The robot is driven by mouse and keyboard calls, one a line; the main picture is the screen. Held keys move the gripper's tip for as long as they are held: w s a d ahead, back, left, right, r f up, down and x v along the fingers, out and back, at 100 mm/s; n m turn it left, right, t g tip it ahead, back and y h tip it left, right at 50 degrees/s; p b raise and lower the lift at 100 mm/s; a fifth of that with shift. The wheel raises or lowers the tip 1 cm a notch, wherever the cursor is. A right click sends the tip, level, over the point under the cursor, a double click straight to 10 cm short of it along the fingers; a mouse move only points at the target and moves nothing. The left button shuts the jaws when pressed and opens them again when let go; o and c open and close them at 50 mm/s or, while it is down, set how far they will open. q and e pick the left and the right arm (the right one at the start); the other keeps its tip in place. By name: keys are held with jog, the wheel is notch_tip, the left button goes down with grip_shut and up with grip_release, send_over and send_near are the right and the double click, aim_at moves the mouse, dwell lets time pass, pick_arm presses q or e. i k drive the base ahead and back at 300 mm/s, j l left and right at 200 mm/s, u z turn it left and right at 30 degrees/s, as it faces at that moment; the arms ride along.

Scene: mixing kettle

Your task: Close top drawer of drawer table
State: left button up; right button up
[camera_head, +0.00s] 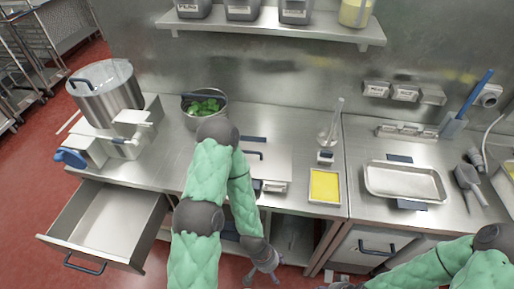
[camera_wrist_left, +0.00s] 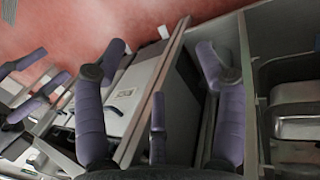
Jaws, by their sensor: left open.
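The top drawer (camera_head: 106,222) of the steel drawer table (camera_head: 165,160) is pulled out at the left in the head view. It is empty inside, and its dark handle (camera_head: 84,264) is on the front panel. My left gripper (camera_head: 265,268) is low in front of the counter, well to the right of the drawer and apart from it. It is open and empty; its dark fingers are spread in the left wrist view (camera_wrist_left: 160,62). My right arm comes in at the lower right; its gripper (camera_head: 342,285) is largely cut off by the bottom edge.
A pot with green leaves (camera_head: 204,107), a yellow-filled tray (camera_head: 324,186) and an empty metal tray (camera_head: 404,181) are on top. Red floor (camera_head: 30,190) is clear left of the drawer.

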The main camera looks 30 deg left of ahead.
aim_at(117, 226)
jog(key=u, duration=3.05)
jog(key=i+j, duration=0.15)
jog(key=i+z, duration=0.05)
jog(key=i, duration=0.05)
